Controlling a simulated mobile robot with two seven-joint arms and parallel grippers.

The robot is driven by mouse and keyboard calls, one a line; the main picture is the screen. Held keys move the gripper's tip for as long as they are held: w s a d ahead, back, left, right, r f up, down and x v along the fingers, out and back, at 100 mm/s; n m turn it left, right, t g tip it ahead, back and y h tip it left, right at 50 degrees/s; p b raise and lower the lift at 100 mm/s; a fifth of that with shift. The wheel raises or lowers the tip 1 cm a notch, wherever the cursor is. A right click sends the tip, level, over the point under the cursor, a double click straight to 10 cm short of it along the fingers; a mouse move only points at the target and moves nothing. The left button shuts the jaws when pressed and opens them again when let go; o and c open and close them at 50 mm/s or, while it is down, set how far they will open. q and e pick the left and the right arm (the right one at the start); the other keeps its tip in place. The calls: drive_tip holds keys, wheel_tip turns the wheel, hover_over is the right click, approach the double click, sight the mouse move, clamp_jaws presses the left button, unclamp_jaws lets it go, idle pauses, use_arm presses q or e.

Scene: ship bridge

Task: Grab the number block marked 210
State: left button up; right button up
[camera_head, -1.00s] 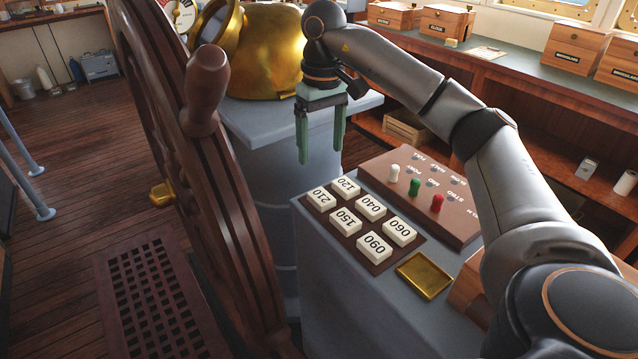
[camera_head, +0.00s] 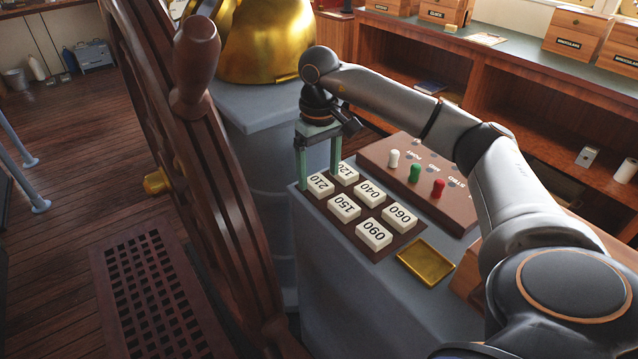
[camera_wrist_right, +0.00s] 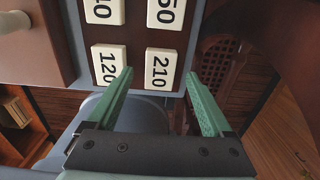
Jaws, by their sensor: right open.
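The number block marked 210 (camera_head: 320,185) is a white block with black digits at the far left corner of the brown block board (camera_head: 347,217). My right gripper (camera_head: 319,182) is open and points down at that corner. Its green fingers stand either side of the 210 block in the head view, the right one in front of part of the 120 block (camera_head: 347,171). In the right wrist view the 210 block (camera_wrist_right: 161,69) lies just beyond and between the open fingertips (camera_wrist_right: 160,72); the 120 block (camera_wrist_right: 109,65) is by the left fingertip. The jaws are empty. My left gripper is out of view.
More white blocks, 150 (camera_head: 344,207), 040 (camera_head: 370,192), 090 (camera_head: 374,234) and 060 (camera_head: 400,216), sit close by. A panel with coloured knobs (camera_head: 415,173) stands right of them, and an empty brass tray (camera_head: 426,262) in front. The ship's wheel (camera_head: 195,150) rises at left.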

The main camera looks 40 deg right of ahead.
drive_tip(key=shift+f, duration=0.95)
clamp_jaws()
